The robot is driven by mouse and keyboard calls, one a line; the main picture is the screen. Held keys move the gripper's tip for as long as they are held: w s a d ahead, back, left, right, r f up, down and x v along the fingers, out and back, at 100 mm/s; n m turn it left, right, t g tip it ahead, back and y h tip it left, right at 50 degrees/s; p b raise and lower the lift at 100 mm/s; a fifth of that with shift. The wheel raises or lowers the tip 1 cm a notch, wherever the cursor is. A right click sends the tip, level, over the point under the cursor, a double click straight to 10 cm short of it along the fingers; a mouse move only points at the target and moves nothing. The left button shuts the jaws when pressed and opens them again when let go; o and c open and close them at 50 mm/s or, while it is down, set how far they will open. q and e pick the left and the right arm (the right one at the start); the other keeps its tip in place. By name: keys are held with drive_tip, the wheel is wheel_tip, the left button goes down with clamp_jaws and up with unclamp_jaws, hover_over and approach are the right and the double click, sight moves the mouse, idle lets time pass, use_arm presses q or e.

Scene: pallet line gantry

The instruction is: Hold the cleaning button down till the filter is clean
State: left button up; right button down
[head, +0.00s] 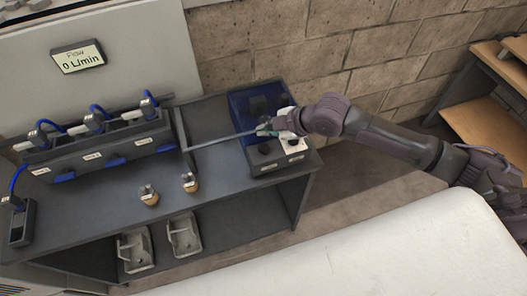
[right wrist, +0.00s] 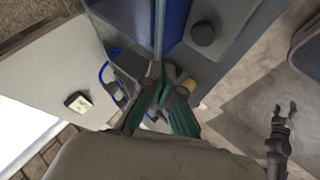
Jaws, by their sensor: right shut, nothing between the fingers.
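A control box (head: 239,105) with a blue translucent cover and several dark round knobs or buttons stands at the right end of the dark bench. My right gripper (head: 266,129) is over this box, shut and empty; its tips also show in the right wrist view (right wrist: 159,72). I cannot tell which knob is the cleaning button, nor whether the tips touch one. A dark round knob (right wrist: 202,33) shows beside the tips. The filter cannot be made out. My left gripper (right wrist: 284,111) shows at the right of the right wrist view, fingers apart and empty.
A display (head: 78,57) reads "Flow 0 L/min". A rack (head: 100,150) with blue-cabled connectors stands on the bench's left. Two wooden-based fittings (head: 149,196) sit in front. A thin pale bar (head: 222,139) reaches the box. Grey trays (head: 135,250) lie below. A brick wall is behind.

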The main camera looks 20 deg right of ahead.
sight(260, 146)
wheel_tip(260, 146, down, 3)
drive_tip(key=shift+f+b, duration=0.1)
drive_tip(key=shift+b, duration=0.8)
use_arm(q)
drive_tip(key=shift+f+b, duration=0.35)
drive_tip(key=shift+f, duration=1.5)
use_arm(e)
drive_tip(key=shift+f, duration=0.8)
drive_tip(key=shift+f, duration=0.45)
use_arm(q)
drive_tip(key=shift+f, duration=0.25)
use_arm(e)
drive_tip(key=shift+f, duration=0.6)
idle(0.3)
